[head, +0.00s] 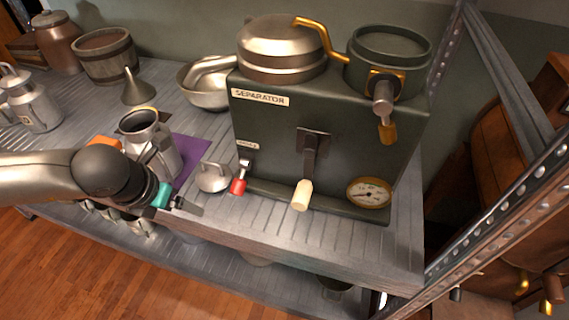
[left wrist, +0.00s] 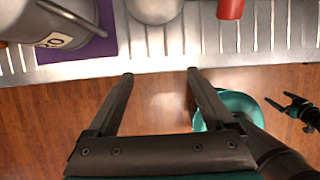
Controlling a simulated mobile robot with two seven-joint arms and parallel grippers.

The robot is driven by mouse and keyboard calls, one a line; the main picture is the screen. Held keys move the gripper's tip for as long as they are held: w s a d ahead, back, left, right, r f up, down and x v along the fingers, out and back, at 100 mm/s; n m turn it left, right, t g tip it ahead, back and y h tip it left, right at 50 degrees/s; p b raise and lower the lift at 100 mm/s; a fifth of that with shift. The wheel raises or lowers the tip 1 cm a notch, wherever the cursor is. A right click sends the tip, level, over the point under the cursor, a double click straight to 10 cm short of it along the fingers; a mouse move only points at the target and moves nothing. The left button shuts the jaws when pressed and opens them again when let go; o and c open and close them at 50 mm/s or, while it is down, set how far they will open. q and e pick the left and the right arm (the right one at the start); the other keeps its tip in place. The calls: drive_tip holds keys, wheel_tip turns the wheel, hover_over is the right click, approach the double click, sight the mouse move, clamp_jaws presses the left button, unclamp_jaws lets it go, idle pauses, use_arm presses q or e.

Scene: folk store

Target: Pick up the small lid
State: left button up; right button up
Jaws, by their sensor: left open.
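The small lid (head: 213,178) is a round grey metal lid with a loop handle. It lies on the ribbed metal shelf between the milk can (head: 150,140) and the separator. My left gripper (head: 190,207) is open and empty at the shelf's front edge, just in front and to the left of the lid. In the left wrist view, the lid (left wrist: 155,8) is cut off at the top edge, beyond the open fingers (left wrist: 160,72). What looks like my right gripper (left wrist: 298,108) shows small and dark at the right, its jaws unclear.
A purple mat (head: 190,150) lies to the left. A funnel (head: 138,90) and a metal bowl (head: 205,95) stand farther back.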

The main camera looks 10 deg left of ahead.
sight(215, 170)
use_arm(q)
drive_tip(key=w, duration=0.7)
drive_tip(key=shift+d, duration=0.35)
drive_tip(key=shift+w, duration=0.95)
drive_tip(key=w, duration=0.2)
drive_tip(key=shift+w+d, duration=0.2)
drive_tip(key=shift+w, duration=0.1)
drive_tip(key=shift+b+x, duration=0.6)
drive_tip(key=shift+x, duration=0.35)
drive_tip(key=shift+w+f, duration=0.35)
drive_tip(key=shift+f, duration=0.1)
use_arm(e)
drive_tip(key=shift+w+a+r, duration=0.3)
drive_tip(key=shift+w+a, duration=0.2)
drive_tip(key=shift+w, duration=0.1)
drive_tip(key=shift+w+a+r, duration=0.25)
drive_tip(key=shift+w+a, duration=0.2)
drive_tip(key=shift+w, duration=0.15)
